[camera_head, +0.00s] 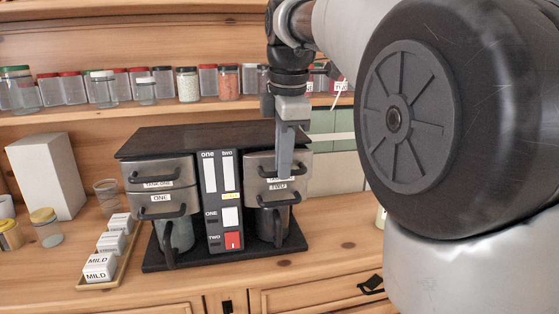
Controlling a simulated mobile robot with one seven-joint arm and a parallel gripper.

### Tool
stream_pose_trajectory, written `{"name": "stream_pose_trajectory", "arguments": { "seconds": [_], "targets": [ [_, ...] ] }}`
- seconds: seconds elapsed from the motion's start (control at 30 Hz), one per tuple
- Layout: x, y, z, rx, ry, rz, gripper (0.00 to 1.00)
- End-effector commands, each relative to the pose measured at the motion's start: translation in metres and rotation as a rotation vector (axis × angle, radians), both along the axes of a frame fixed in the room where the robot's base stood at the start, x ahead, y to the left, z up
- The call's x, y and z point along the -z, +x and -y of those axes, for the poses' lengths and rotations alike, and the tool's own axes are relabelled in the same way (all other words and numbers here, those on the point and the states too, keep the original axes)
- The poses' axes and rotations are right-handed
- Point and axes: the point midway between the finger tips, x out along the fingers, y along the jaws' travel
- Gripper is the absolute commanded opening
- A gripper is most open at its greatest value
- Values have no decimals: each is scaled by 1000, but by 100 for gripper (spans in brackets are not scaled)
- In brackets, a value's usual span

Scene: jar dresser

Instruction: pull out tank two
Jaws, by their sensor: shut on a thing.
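A dark two-sided coffee machine (212,139) stands on the wooden counter. Tank two (256,160) is the upper right drawer-like unit, with a metallic front and a dark handle. My gripper (285,172) points down in front of it and is shut on the tank's handle; the fingers hide part of the handle and label. The tank appears about in line with the machine's front, though I cannot tell exactly. Below it is a second unit marked TWO, with its own dark handle (279,201). Tank one (140,172) is at the upper left.
A jug (178,232) stands under the left side, and another dark one (268,224) under the right. A tray of labelled packets (108,250), jars and a white box (45,172) are at left. A shelf of jars (103,88) runs behind. My arm blocks the right side.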

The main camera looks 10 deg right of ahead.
Motion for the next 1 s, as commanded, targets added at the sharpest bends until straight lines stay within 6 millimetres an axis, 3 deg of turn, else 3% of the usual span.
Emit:
{"name": "stream_pose_trajectory", "arguments": {
  "seconds": [0.2, 0.4, 0.73, 0.77, 0.87, 1.0],
  "targets": [
    [2, -63, 0, 0, 1, 5, 0],
    [1, -93, 0, 1, 0, 4, 0],
    [0, -96, 0, 1, -1, 2, 0],
    [0, -96, 0, 1, -1, 2, 12],
    [0, -96, 0, 1, -1, 2, 29],
    [0, -96, 0, 0, -1, 2, 29]
  ]
}}
